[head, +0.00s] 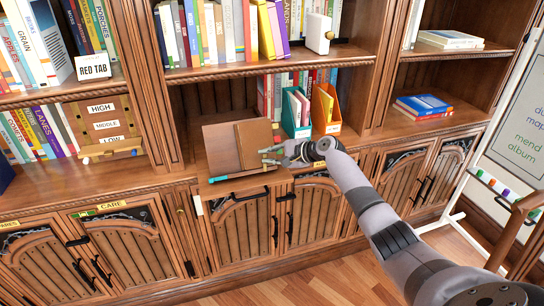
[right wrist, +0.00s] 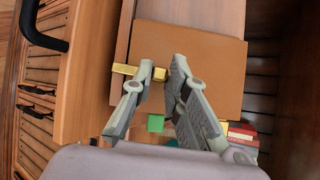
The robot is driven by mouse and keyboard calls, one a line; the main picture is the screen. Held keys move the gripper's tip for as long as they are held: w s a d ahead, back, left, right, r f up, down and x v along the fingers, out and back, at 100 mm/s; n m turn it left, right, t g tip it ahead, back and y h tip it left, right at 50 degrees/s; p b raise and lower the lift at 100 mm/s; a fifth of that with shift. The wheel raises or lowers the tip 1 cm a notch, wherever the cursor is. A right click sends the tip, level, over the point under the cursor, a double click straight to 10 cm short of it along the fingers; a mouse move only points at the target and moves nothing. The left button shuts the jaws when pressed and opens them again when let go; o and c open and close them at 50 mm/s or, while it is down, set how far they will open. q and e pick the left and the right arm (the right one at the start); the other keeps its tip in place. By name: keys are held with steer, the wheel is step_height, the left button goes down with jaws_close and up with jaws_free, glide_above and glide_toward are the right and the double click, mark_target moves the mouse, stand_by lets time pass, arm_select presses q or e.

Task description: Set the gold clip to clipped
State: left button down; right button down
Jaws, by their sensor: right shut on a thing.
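The gold clip (right wrist: 124,69) shows in the right wrist view as a short gold bar at the edge of a brown board (right wrist: 205,62). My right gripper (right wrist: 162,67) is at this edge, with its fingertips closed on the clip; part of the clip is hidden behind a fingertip. In the head view the brown board (head: 222,150) stands tilted on the cabinet top, and my right gripper (head: 272,156) reaches its right side from the right. The clip is too small and covered to make out clearly there. My left gripper is not in view.
A green block (right wrist: 155,123) lies just below the fingers. A teal and an orange book holder (head: 327,127) stand behind the gripper. A teal-ended rod (head: 218,179) lies at the board's front. Blue books (head: 424,104) lie on the right shelf. The floor in front is clear.

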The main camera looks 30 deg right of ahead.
steer(key=shift+w+a+n+g, duration=0.1)
steer(key=shift+a+n+g, duration=0.1)
steer(key=shift+n+g, duration=0.15)
stand_by(0.3)
steer(key=c, duration=1.6)
jaws_free()
steer(key=shift+o, duration=0.2)
steer(key=v, duration=1.2)
steer(key=shift+f, duration=0.15)
